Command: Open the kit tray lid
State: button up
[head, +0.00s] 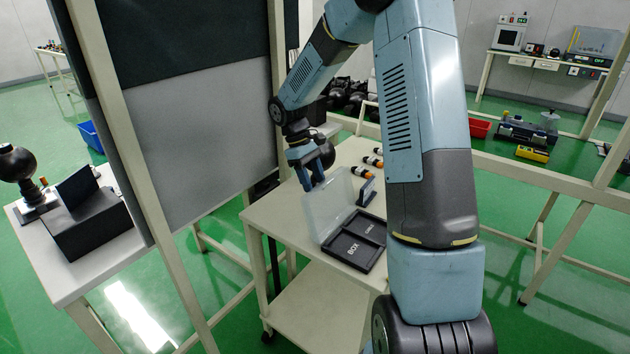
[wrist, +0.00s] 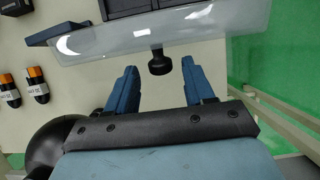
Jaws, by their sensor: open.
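The kit tray (head: 376,228) is a black box on the white table, with compartments labelled "BOX" and another word. Its clear lid (head: 327,207) stands raised along the tray's left edge, leaving the compartments uncovered. The lid also shows in the wrist view (wrist: 225,22), with a black knob (wrist: 159,64) on its near side. My gripper (head: 313,184) is beside the lid's upper left edge. In the wrist view my gripper's (wrist: 160,76) fingers are apart, with the knob between their tips and a gap on each side.
Black bottles with orange caps (head: 361,172) lie behind the tray. A blue-grey bracket (head: 367,191) stands beside the lid. A black ball (wrist: 58,146) is close to my gripper's left side. A grey panel (head: 205,130) stands left of the table. The table's front corner is clear.

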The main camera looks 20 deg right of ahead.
jog(key=shift+s+d+f, duration=0.1)
jog(key=shift+s+f, duration=0.05)
jog(key=shift+f, duration=0.15)
grip_shut()
dwell(0.5)
